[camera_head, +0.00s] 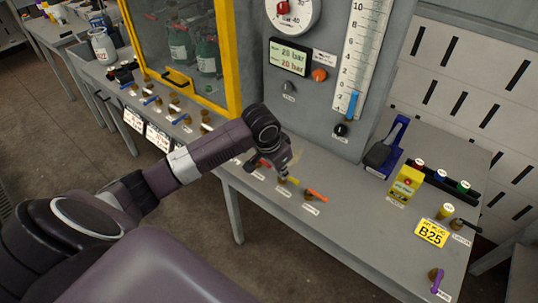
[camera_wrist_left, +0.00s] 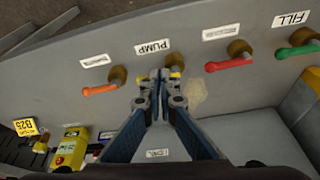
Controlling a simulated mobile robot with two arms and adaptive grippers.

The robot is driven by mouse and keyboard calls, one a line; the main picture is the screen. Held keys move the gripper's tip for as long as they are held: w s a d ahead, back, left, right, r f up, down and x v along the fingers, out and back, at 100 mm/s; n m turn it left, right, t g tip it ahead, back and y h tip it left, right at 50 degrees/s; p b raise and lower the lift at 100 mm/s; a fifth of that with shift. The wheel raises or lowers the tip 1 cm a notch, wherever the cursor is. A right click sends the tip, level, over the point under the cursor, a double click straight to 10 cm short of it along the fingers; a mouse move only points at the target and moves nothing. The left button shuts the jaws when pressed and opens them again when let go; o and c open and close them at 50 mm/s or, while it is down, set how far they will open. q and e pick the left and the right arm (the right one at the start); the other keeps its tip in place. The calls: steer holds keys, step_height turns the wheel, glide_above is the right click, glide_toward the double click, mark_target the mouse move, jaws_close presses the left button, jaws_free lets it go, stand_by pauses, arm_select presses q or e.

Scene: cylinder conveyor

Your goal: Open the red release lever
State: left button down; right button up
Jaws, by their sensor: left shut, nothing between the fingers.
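The red lever (camera_wrist_left: 230,64) sits on a brass valve on the bench front, right of the fingers in the left wrist view. In the head view it shows small (camera_head: 264,163) beside my left gripper. My left gripper (camera_head: 290,166) is over the bench's front row of levers. In the left wrist view its fingers (camera_wrist_left: 158,76) are shut and empty, in front of the yellow lever (camera_wrist_left: 176,73) labelled PUMP, which they partly hide. The red lever is apart from the fingers. My right gripper is not in view.
An orange lever (camera_wrist_left: 100,91) is left of the fingers and a green lever (camera_wrist_left: 297,50) marked FILL is farther right. A yellow-framed cabinet (camera_head: 231,60) and a gauge panel (camera_head: 300,108) stand behind. A yellow box (camera_head: 406,184) stands on the right bench top.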

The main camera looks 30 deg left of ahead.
arm_select(q)
step_height(320, 180, up, 8)
steer(key=n, duration=0.2)
glide_above(262, 162)
steer(key=w+d, duration=0.1)
steer(key=w, duration=0.1)
steer(key=shift+w+d, duration=0.1)
steer(key=shift+d, duration=0.05)
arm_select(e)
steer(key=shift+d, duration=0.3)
arm_select(q)
steer(key=shift+f, duration=0.1)
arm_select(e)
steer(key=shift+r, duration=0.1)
